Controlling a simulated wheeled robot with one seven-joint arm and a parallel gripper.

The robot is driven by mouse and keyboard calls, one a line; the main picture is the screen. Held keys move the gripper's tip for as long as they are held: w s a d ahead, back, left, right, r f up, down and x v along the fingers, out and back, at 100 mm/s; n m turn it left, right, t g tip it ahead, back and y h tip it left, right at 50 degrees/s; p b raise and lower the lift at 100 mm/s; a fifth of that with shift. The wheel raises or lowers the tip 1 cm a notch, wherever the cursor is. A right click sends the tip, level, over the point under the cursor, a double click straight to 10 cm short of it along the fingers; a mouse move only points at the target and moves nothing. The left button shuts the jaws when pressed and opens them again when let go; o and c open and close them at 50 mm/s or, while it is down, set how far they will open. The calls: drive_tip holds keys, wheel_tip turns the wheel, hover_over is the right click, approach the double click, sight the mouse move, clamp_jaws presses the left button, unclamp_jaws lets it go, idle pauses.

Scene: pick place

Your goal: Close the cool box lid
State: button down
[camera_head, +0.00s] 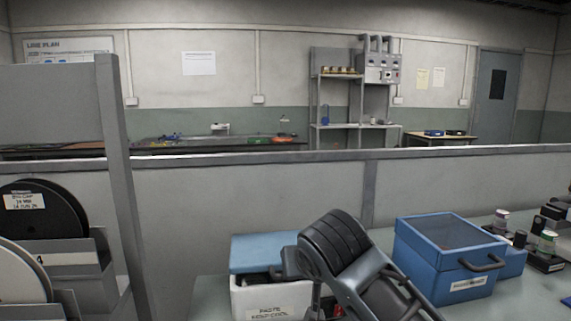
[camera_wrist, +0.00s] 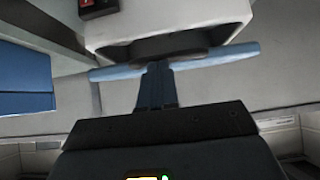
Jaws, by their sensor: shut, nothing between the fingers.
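The cool box (camera_head: 258,304) is white with a "KEEP COOL" label and stands at the lower middle of the head view, partly behind my arm. Its blue lid (camera_head: 262,246) stands raised, with a dark gap between it and the box rim. In the wrist view the white box (camera_wrist: 190,20) fills the top, and the blue lid (camera_wrist: 228,56) shows as a thin, slanted strip. My gripper (camera_wrist: 158,70) is shut and empty, its fingertips in front of the lid strip; I cannot tell whether they touch it. My arm hides the box's right side.
A blue lidded box (camera_head: 430,274) with a dark handle stands to the right on the bench (camera_head: 520,295). Small jars (camera_head: 547,242) and dark items lie at the far right. A low grey partition (camera_head: 200,195) runs behind.

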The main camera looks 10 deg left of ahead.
drive_tip(key=shift+s+d+f+t+y+b, duration=0.2)
drive_tip(key=shift+f+t+b, duration=0.3)
drive_tip(key=shift+f+b, duration=0.45)
drive_tip(key=shift+s+a+f+t+y+b, duration=0.1)
drive_tip(key=shift+s+f+t+b, duration=0.3)
drive_tip(key=shift+f, duration=0.85)
drive_tip(key=shift+w, duration=0.15)
